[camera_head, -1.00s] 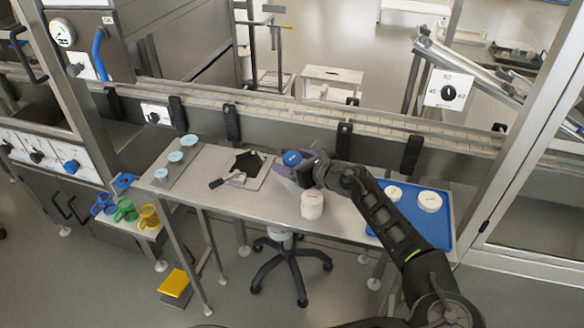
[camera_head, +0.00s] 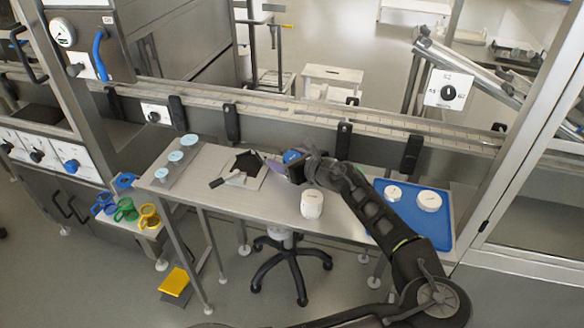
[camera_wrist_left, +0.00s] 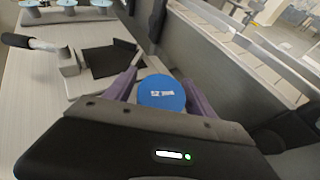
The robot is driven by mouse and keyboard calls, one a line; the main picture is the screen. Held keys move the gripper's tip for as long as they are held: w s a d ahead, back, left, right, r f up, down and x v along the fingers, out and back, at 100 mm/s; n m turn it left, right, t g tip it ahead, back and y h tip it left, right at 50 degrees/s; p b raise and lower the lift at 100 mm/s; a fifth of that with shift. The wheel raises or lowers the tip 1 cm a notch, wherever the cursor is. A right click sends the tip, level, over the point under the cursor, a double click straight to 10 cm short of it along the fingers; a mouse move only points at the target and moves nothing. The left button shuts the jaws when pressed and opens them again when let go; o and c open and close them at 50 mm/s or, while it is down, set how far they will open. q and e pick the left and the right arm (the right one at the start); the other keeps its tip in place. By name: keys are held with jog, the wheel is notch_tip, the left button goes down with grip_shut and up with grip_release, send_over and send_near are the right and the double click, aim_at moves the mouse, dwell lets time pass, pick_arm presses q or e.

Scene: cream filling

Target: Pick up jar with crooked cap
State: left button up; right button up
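A jar with a round blue cap (camera_head: 292,157) stands at the back of the steel table, next to my left gripper (camera_head: 274,163). In the left wrist view the blue cap (camera_wrist_left: 162,93) with a white mark lies between the two purple fingers of my left gripper (camera_wrist_left: 158,88). The fingers are apart, one on each side of it; firm contact does not show. The jar's body is hidden, and I cannot tell whether its cap is crooked. A white jar (camera_head: 312,205) stands at the front table edge. My right gripper is not in view.
A blue tray (camera_head: 437,239) with two white round items (camera_head: 429,200) lies at the right. A dark square piece with a black-handled tool (camera_head: 218,183) lies left of my gripper. Blue-topped items (camera_head: 175,156) stand farther left. A rail (camera_head: 290,113) runs behind the table.

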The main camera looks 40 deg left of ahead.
pick_arm(q)
jog(key=c, duration=1.3)
jog(key=shift+o, duration=0.2)
notch_tip(320, 180, up, 10)
dwell(0.4)
